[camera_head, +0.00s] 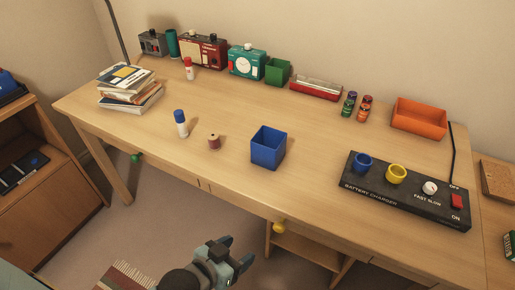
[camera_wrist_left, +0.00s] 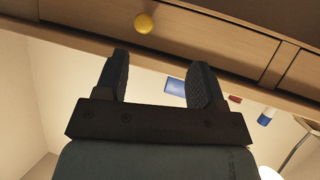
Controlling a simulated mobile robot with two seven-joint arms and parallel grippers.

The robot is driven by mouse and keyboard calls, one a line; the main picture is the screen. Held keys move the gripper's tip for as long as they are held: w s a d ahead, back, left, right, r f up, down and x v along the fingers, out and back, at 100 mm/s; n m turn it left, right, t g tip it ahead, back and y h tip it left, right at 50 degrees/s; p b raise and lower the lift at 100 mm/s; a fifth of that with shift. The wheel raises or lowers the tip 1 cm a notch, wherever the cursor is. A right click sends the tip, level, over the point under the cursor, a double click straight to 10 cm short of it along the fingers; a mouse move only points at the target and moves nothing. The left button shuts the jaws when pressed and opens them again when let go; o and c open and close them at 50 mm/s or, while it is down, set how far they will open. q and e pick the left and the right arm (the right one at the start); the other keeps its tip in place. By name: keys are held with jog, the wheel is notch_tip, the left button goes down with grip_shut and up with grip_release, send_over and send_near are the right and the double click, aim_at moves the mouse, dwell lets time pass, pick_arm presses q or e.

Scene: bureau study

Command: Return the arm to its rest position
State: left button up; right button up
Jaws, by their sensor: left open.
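My left gripper (camera_head: 226,250) is in front of the desk, below the level of its top, at the bottom of the head view. Its two dark fingers (camera_wrist_left: 160,80) stand apart in the left wrist view, with nothing between them. The gripper is apart from the desk (camera_head: 225,105). The yellow drawer knob (camera_wrist_left: 144,23) shows beyond the fingers in the wrist view, and also in the head view (camera_head: 279,227), to the right of the gripper. My right gripper is not in view.
On the desk are a blue box (camera_head: 268,148), a reel (camera_head: 214,142), a glue stick (camera_head: 181,123), a battery charger (camera_head: 405,190), an orange tray (camera_head: 419,118) and a book stack (camera_head: 131,88). A shelf (camera_head: 45,200) stands left. The floor (camera_head: 180,215) before the desk is mostly clear.

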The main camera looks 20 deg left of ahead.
pick_arm(q)
notch_tip(320, 180, up, 17)
jog(key=s+a+y+p, duration=0.1)
jog(key=a+p, duration=0.1)
jog(key=p, duration=2.5)
jog(key=shift+s+a+g+p, duration=0.25)
jog(key=shift+s+g+p, duration=0.05)
jog(key=shift+s+g, duration=0.1)
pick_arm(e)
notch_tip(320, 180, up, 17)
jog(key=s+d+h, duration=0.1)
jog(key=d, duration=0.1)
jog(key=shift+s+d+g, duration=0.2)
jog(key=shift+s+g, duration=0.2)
pick_arm(q)
jog(key=shift+r, duration=0.1)
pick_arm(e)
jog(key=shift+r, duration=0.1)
